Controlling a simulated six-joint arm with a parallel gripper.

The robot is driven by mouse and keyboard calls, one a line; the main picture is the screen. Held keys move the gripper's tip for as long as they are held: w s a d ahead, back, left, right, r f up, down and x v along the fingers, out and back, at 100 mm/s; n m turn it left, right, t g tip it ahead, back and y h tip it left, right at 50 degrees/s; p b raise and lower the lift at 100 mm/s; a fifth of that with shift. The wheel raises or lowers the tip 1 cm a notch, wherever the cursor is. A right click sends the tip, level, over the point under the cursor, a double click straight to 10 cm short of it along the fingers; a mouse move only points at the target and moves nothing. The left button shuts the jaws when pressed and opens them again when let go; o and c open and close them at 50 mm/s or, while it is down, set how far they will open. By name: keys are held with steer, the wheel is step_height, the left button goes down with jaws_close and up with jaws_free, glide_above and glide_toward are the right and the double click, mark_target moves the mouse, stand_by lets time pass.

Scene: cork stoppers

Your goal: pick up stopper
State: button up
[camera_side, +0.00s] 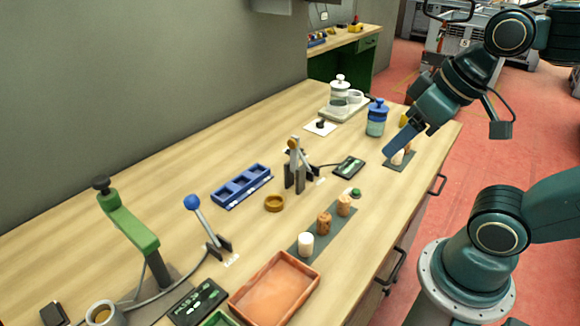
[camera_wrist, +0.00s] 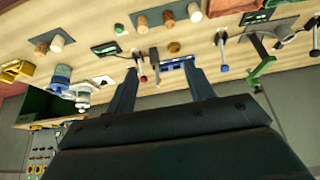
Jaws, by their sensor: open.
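In the wrist view, two corks (camera_wrist: 142,25) (camera_wrist: 168,18) and the white cylinder (camera_wrist: 194,12) show near the top edge. A pale stopper (camera_side: 397,157) stands on a small dark mat farther right, partly hidden by my gripper. My gripper (camera_side: 389,151) appears in front of that mat from the side; its height is hard to judge. In the wrist view its fingers (camera_wrist: 160,68) are apart with nothing held.
An orange tray (camera_side: 274,290) lies at the front. A blue compartment rack (camera_side: 241,186) and upright lever tools (camera_side: 295,166) stand on the wooden bench. A blue jar (camera_side: 376,118) and white jar (camera_side: 339,90) are at the back.

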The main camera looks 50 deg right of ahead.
steer(key=w+m, duration=0.1)
steer(key=m+g, duration=0.6)
steer(key=m, duration=0.6)
glide_above(306, 238)
step_height(306, 238, down, 10)
steer(key=shift+r, duration=0.1)
steer(key=shift+f, duration=4.3)
steer(key=shift+f, duration=2.6)
